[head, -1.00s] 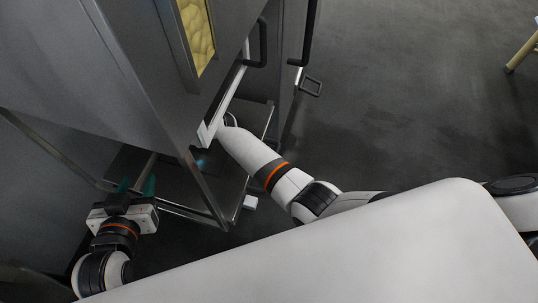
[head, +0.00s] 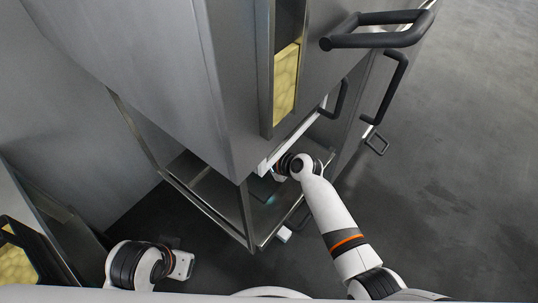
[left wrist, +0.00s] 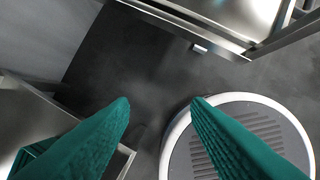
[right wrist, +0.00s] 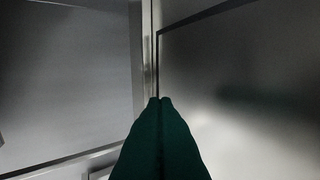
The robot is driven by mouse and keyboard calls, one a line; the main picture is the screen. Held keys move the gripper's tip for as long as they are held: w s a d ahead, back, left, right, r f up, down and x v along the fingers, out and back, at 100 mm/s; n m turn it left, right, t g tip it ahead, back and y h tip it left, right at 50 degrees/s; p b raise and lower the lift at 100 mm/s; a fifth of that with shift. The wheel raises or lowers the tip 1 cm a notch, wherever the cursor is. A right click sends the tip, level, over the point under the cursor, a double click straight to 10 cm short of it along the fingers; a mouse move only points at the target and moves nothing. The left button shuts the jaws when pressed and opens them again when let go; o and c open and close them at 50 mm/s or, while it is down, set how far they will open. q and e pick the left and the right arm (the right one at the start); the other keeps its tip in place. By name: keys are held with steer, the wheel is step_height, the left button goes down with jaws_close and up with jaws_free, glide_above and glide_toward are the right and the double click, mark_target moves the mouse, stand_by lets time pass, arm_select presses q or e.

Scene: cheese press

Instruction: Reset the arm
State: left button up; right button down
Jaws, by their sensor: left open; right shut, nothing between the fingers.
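My left gripper (left wrist: 160,105) is open and empty in the left wrist view, with its two green fingers wide apart above the dark floor. In the head view its white wrist housing shows at the lower left, apart from the cabinet; its fingertips are hard to make out there. My right gripper (right wrist: 160,100) is shut and empty in the right wrist view, its green fingers together in front of grey metal panels. In the head view my right arm reaches to the lower part of the grey metal cheese press (head: 165,70), and its fingers are hidden there.
Black handles (head: 375,30) stick out from the press at the upper right. A yellow block (head: 286,80) shows behind an opening in it. Another unit with yellow contents (head: 15,265) stands at the far left. The floor (head: 450,190) at the right is clear.

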steer(key=p+v, duration=0.1)
steer(key=v, duration=0.3)
steer(key=shift+s+d+r, duration=0.15)
steer(key=shift+d+r, duration=0.05)
arm_select(q)
steer(key=shift+w+d, duration=0.1)
steer(key=shift+w, duration=0.1)
arm_select(e)
steer(key=shift+s+d+r, duration=0.1)
steer(key=shift+s+d, duration=0.1)
steer(key=shift+d, duration=0.1)
steer(key=shift+s, duration=0.1)
